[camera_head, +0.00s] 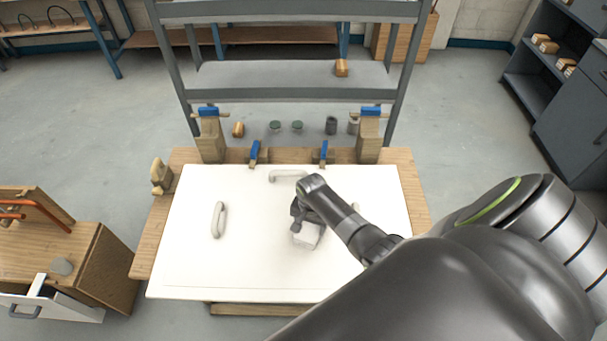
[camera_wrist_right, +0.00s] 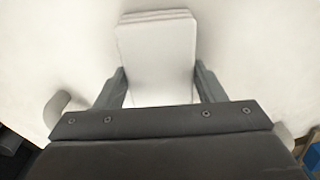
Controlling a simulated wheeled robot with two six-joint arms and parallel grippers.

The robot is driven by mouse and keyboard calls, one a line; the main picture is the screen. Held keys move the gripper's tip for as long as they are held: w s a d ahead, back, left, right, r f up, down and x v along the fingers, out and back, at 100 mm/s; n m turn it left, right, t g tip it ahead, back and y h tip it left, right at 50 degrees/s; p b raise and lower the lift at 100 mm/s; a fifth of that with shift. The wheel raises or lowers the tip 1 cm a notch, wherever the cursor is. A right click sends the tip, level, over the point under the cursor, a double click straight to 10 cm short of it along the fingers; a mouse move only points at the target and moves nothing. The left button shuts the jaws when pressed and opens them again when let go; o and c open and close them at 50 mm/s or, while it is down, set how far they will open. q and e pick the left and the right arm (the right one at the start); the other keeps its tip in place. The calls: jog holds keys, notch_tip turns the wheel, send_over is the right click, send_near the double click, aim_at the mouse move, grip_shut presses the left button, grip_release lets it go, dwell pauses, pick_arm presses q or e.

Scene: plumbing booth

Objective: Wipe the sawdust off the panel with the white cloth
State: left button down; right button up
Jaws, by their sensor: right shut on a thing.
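The white panel (camera_head: 260,270) lies flat on the wooden bench, with pale grey handle-like pieces on it. My right gripper (camera_head: 301,222) is over the middle of the panel, shut on the folded white cloth (camera_head: 307,236). In the right wrist view the cloth (camera_wrist_right: 158,50) sits between the two fingers of the right gripper (camera_wrist_right: 160,85), with the panel (camera_wrist_right: 245,50) around it. Whether the cloth touches the panel I cannot tell. I make out no clear sawdust on the panel in either view. My left gripper is not in view.
Pale grey curved pieces lie on the panel at the left (camera_head: 218,219) and back (camera_head: 287,176). Blue-topped clamps (camera_head: 254,152) line the bench's back edge. A wooden cabinet (camera_head: 70,255) with an open drawer stands at the left. A grey shelf rack (camera_head: 290,95) stands behind.

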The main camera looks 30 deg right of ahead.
jog(key=shift+s+d, duration=0.45)
jog(key=shift+d, duration=0.25)
jog(key=shift+w+a+r, duration=0.1)
jog(key=shift+r, duration=2.95)
jog(key=shift+r, duration=0.1)
jog(key=shift+r, duration=1.45)
jog(key=shift+f, duration=0.1)
